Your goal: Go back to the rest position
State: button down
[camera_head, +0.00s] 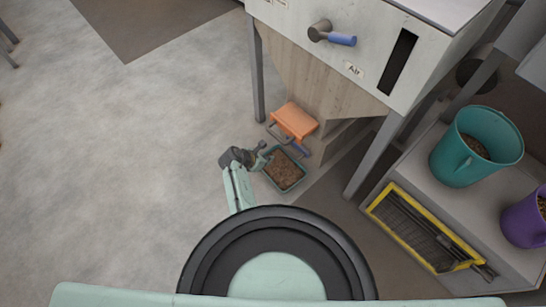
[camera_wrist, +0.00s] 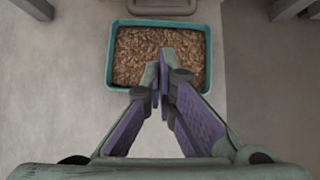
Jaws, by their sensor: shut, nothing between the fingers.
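My gripper (camera_head: 265,154) is shut and empty, low beside the bagging machine. In the wrist view its two fingers (camera_wrist: 160,85) meet at their tips, seen over the near part of a teal tray (camera_wrist: 112,55). The tray holds brown pellets (camera_wrist: 180,42). In the head view the same tray (camera_head: 285,190) sits on the floor under the machine, just right of my gripper. I cannot tell whether the fingertips touch the pellets.
The machine has a blue-handled crank (camera_head: 342,40), an "Air" label (camera_head: 354,69) and an orange part (camera_head: 295,121) above the tray. Its legs stand nearby. Floor at left is clear.

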jog(key=shift+s+a+r, duration=0.3)
jog(key=shift+r, duration=0.15)
dwell(0.3)
